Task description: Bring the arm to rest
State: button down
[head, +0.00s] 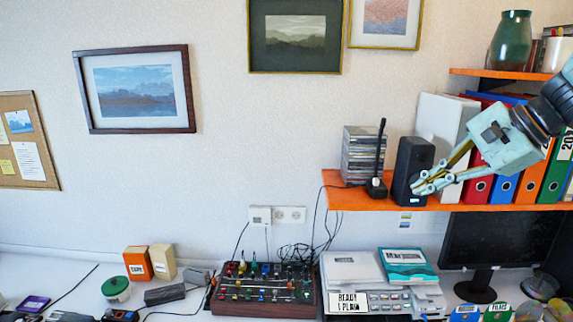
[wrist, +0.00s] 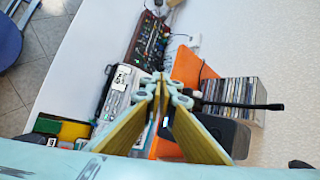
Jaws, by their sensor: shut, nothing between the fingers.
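My gripper (head: 420,187) is at the right in the head view, in front of the orange shelf (head: 350,202) and close to the black speaker (head: 402,165). Its fingers point down and to the left. In the wrist view my gripper (wrist: 163,82) shows its fingertips together with nothing between them. The speaker's top (wrist: 228,132) appears beside the fingers there. I cannot tell whether the gripper touches the speaker.
A stack of disc cases (head: 363,154) and a black antenna device (head: 377,185) stand on the shelf. Coloured binders (head: 528,180) stand behind my arm. Below are a mixer board (head: 262,292), a printer-like machine (head: 375,300) and a monitor (head: 495,240).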

jog(key=s+a+f+n+g+h+b, duration=0.25)
jog(key=s+a+n, duration=0.65)
jog(key=s+a, duration=0.7)
jog(key=s+d+f+n+h+b, duration=0.2)
jog(key=s+f, duration=0.1)
jog(key=s, duration=0.8)
jog(key=s+d+f+n+h+b, duration=0.2)
jog(key=s+f+n, duration=0.1)
jog(key=s, duration=0.7)
jog(key=shift+s+d+f+t, duration=0.3)
jog(key=shift+s+f+t, duration=0.1)
jog(key=shift+f, duration=0.15)
